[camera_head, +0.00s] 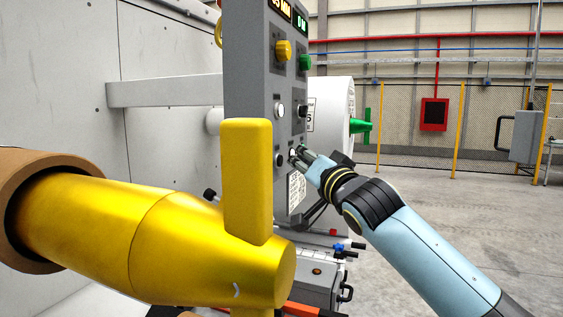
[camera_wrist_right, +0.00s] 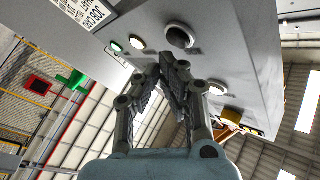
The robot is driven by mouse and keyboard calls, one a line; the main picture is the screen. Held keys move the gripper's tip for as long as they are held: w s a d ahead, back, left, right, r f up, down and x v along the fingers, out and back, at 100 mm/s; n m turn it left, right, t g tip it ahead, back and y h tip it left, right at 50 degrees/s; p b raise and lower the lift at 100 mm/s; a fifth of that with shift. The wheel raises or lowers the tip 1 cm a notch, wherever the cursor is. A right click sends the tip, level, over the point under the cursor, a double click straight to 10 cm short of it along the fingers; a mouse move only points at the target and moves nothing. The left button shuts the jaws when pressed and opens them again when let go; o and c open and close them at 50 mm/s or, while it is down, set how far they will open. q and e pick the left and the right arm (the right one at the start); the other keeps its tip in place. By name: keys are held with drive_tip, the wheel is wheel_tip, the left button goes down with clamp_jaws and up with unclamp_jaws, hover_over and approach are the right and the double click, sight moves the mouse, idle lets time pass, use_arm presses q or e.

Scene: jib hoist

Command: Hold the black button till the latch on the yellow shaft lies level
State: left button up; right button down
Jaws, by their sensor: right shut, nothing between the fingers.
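The yellow shaft (camera_head: 120,225) comes out of a brown cardboard core (camera_head: 65,165) at the left of the head view. Its latch (camera_head: 248,175), a flat yellow bar, stands upright across the shaft's end, not level. Behind it is the grey control panel (camera_head: 248,60). It carries a dark button (camera_head: 280,160) low down and another dark one (camera_head: 303,111) higher. My right gripper (camera_head: 301,153) is shut and empty, its tips at the panel's lower buttons. In the wrist view the tips (camera_wrist_right: 168,62) are close below a dark round button (camera_wrist_right: 180,37); I cannot tell whether they touch a button. My left gripper is out of view.
A green handle (camera_head: 362,126) stands behind my right arm. Below are a grey box (camera_head: 312,280) and some levers. The floor at the right is clear up to a fence.

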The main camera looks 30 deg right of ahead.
drive_tip(key=shift+w+a, duration=0.1)
drive_tip(key=shift+w+a, duration=0.2)
drive_tip(key=shift+w+a, duration=0.3)
drive_tip(key=shift+w, duration=0.05)
idle(3.4)
drive_tip(key=shift+d, duration=0.1)
idle(0.8)
drive_tip(key=shift+s+d, duration=0.45)
drive_tip(key=shift+s, duration=0.2)
